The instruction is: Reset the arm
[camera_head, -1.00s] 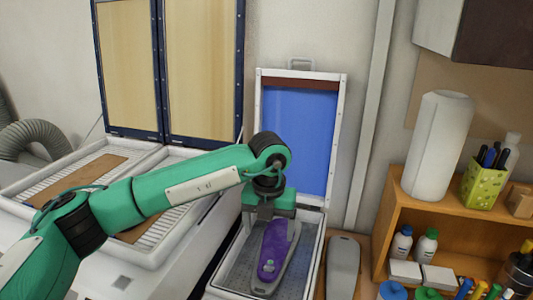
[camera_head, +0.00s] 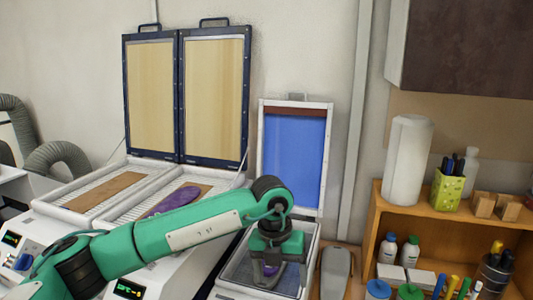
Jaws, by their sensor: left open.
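My left arm comes in from the left. Its gripper (camera_head: 277,280) is open and points down over the tray of the small press (camera_head: 230,268), whose blue-lined lid (camera_head: 293,160) stands open. A purple insole (camera_head: 270,270) shows in part between and behind the fingers; the rest of it is hidden by the gripper. I cannot tell whether the fingers touch it. Another purple insole (camera_head: 172,203) lies on the right bed of the two-bed heater, partly covered by my forearm. My right gripper is not in view.
The heater's two framed lids (camera_head: 183,97) stand open against the wall. A grey shoe-last form (camera_head: 335,268) lies right of the press. A wooden shelf (camera_head: 450,218) at the right holds a white roll (camera_head: 407,160), a green pen cup (camera_head: 447,189) and bottles.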

